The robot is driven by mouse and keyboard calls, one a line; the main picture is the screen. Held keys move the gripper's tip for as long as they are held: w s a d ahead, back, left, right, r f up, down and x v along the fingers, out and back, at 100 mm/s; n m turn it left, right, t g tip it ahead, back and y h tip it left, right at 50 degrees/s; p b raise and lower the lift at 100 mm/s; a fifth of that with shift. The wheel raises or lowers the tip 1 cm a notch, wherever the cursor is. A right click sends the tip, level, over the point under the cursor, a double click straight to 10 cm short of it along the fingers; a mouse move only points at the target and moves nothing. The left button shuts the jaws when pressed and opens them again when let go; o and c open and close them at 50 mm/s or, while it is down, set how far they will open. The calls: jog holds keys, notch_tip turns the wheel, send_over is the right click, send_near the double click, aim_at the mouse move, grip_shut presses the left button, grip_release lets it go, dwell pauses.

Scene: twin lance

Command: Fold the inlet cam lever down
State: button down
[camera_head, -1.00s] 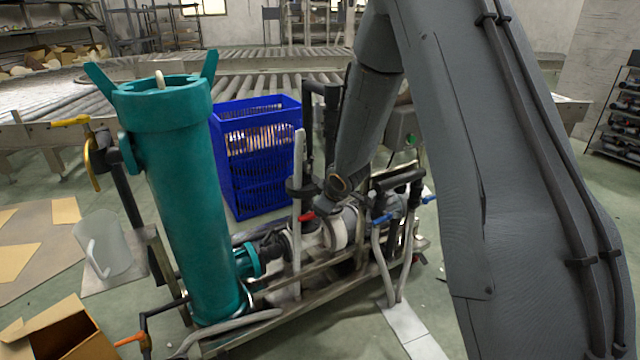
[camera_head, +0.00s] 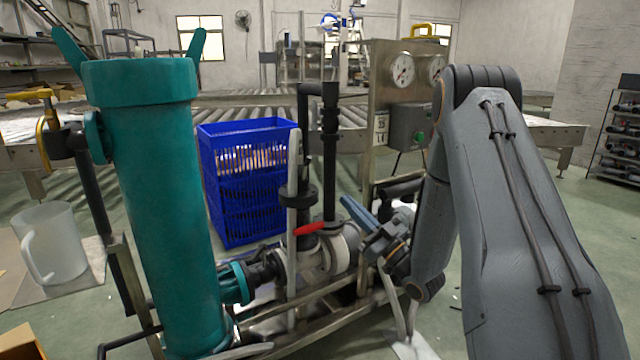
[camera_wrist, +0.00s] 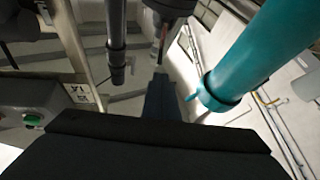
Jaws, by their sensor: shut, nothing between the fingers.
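A red lever (camera_head: 310,229) sits on the pipe fittings (camera_head: 338,245) between the teal housing and my arm. It lies nearly level in the head view, its right end slightly higher. I cannot tell for sure that it is the inlet cam lever. My gripper (camera_head: 346,202) is shut and empty, just right of the red lever, its blue-grey fingers pointing up and left. In the wrist view the shut fingers (camera_wrist: 160,78) point at dark pipework with a thin reddish edge (camera_wrist: 163,30) just beyond the tips. I cannot tell whether they touch.
The tall teal housing (camera_head: 155,190) stands left of the fittings. A vertical black pipe (camera_head: 330,150) rises behind them. A gauge panel (camera_head: 385,95) with a green-button box (camera_head: 410,125) stands behind my wrist.

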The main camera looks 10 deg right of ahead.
jog(key=b, duration=0.5)
send_near(306, 169)
notch_tip(306, 169, up, 6)
jog(key=w+a, duration=0.2)
jog(key=shift+w, duration=0.25)
